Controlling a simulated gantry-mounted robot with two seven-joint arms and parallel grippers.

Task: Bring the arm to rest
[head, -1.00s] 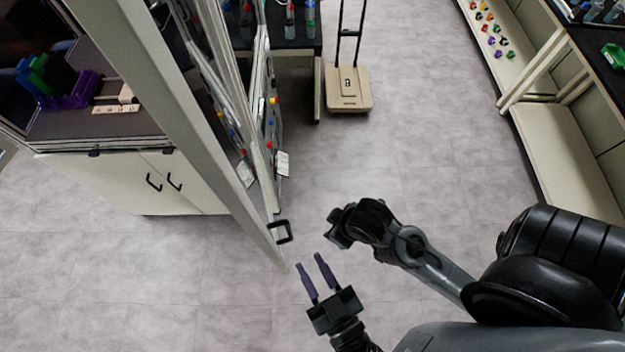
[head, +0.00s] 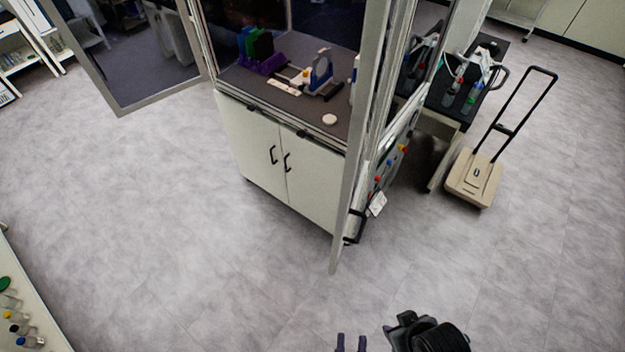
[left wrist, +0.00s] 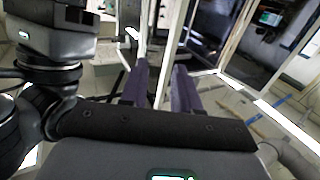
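My left gripper (head: 351,342) shows at the bottom edge of the head view, with only its two dark purple fingertips in the picture. In the left wrist view its two fingers (left wrist: 160,88) stand apart with nothing between them. A black part of my own arm is just right of the fingertips in the head view. The gripper is over open floor, in front of the cabinet and apart from it. I cannot make out my right gripper's fingers in either view.
The freeze-dryer cabinet (head: 270,165) stands in the middle, with its glass door (head: 130,60) swung out left and another open door panel (head: 350,200) jutting toward me. A hand trolley (head: 476,178) stands right. A shelf with coloured items (head: 22,325) is lower left. The left floor is clear.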

